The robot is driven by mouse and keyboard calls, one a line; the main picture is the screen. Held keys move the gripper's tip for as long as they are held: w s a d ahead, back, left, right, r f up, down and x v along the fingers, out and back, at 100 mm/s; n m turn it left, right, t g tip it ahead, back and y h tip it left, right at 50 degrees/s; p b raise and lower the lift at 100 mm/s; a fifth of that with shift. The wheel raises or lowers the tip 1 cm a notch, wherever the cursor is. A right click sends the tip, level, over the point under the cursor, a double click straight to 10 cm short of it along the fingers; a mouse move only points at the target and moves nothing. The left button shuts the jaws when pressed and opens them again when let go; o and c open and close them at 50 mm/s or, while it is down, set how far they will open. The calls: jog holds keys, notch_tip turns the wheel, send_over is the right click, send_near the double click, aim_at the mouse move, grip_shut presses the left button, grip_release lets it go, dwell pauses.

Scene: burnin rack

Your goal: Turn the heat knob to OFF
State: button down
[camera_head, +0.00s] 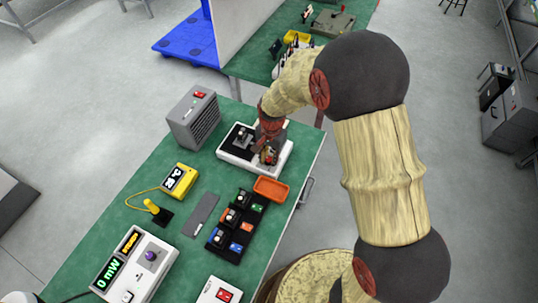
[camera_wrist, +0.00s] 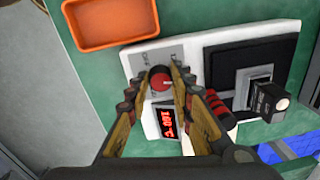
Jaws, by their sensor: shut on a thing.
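The heat knob (camera_wrist: 160,82) is a small round red knob on the white hot-plate unit (camera_wrist: 135,62). In the wrist view my gripper (camera_wrist: 161,84) has its two fingers around the knob, shut on it. A red display (camera_wrist: 169,122) beside the knob reads what looks like 160 °C. Small printed labels sit on the grey panel by the knob, too blurred to read. In the head view the white unit (camera_head: 226,157) stands on the green bench, and my gripper (camera_head: 268,152) covers the knob there.
A black plate (camera_wrist: 222,58) with a clamped part is on the same unit. An orange tray (camera_wrist: 108,20) lies close by. A grey vented box (camera_head: 194,118), a yellow meter (camera_head: 180,180) and a black rack of modules (camera_head: 237,219) stand on the green bench (camera_head: 150,215).

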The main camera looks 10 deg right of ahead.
jog(key=n+p, duration=0.1)
jog(key=n, duration=0.2)
jog(key=shift+r+n, duration=0.1)
jog(key=shift+n, duration=0.3)
jog(key=n+p, duration=0.1)
jog(key=n, duration=0.2)
jog(key=shift+w+n, duration=0.1)
jog(key=shift+n, duration=0.2)
jog(key=n+p, duration=0.1)
jog(key=n, duration=0.5)
jog(key=shift+g+p, duration=0.3)
jog(key=n+p, duration=0.1)
jog(key=n, duration=0.5)
jog(key=shift+n, duration=0.4)
jog(key=n+p, duration=0.1)
jog(key=n, duration=0.5)
jog(key=shift+w, duration=0.1)
jog(key=c, duration=1.5)
grip_release()
jog(key=shift+c, duration=0.2)
